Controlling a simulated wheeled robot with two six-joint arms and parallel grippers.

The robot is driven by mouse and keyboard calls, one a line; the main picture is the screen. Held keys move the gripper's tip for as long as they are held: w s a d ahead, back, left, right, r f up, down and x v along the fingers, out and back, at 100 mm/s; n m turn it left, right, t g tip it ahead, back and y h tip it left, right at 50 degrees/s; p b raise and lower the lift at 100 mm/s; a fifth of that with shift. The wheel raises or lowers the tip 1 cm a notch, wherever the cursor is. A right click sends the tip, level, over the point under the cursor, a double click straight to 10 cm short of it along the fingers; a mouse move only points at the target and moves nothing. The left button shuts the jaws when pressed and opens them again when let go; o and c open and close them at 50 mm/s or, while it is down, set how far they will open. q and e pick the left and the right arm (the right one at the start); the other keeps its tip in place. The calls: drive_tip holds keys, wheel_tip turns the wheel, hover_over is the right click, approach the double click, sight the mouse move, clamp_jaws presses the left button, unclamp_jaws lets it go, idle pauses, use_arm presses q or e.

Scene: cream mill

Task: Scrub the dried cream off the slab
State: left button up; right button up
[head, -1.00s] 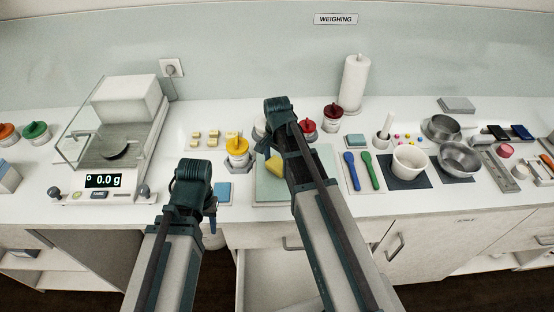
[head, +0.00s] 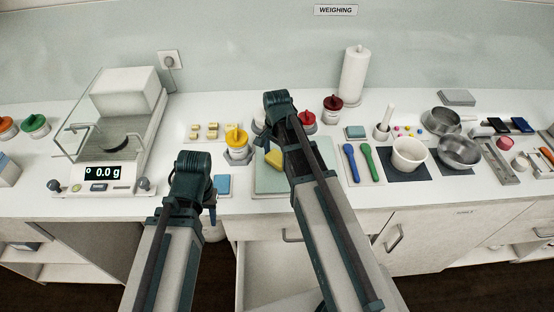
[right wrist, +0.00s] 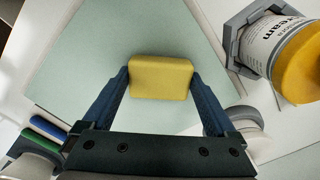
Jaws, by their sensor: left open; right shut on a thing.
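The slab (head: 262,187) is a pale green board on the worktop; it fills much of the right wrist view (right wrist: 85,60). My right gripper (right wrist: 160,82) is shut on a yellow sponge (right wrist: 160,68), one finger at each end, over the slab. The sponge also shows in the head view (head: 274,158), beside my right arm. I cannot tell whether it touches the slab. No dried cream can be made out; the sponge and arm hide part of the slab. My left gripper (head: 210,212) is open and empty at the worktop's front edge, left of the slab.
A yellow-lidded cream jar (head: 237,145) stands just behind the slab's left side. A blue pad (head: 222,184) lies left of it. Blue and green spoons (head: 368,163) lie to the right. A scale (head: 102,173) stands far left. A drawer (head: 265,270) below is open.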

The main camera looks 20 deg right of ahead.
sight(277, 152)
drive_tip(key=shift+w+d, duration=0.15)
drive_tip(key=shift+w, duration=0.4)
drive_tip(key=shift+w+d, duration=0.15)
drive_tip(key=shift+w, duration=0.35)
drive_tip(key=shift+r, duration=0.15)
wheel_tip(277, 152, up, 6)
drive_tip(key=p, duration=0.6)
wheel_tip(277, 152, up, 3)
drive_tip(key=p, duration=0.3)
